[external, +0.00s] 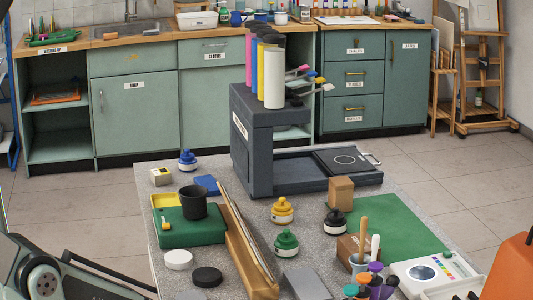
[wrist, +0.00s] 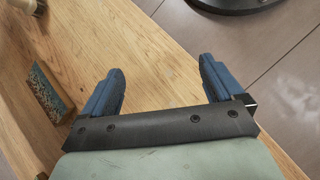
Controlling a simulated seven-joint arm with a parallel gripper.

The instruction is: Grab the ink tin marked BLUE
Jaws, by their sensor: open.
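In the external view a small blue-topped tin (external: 187,160) stands near the back left of the speckled grey table (external: 375,177). Similar tins with yellow (external: 282,211), green (external: 286,243) and black (external: 335,222) tops stand nearer the middle. Their markings are too small to read. My gripper (wrist: 158,70) shows in the wrist view with its two blue fingers wide apart and nothing between them. It is above a wooden surface (wrist: 150,55), and no tin shows there. My gripper's fingers do not show in the external view.
A dark grey press-like stand (external: 250,150) with upright tubes stands right of the blue-topped tin.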

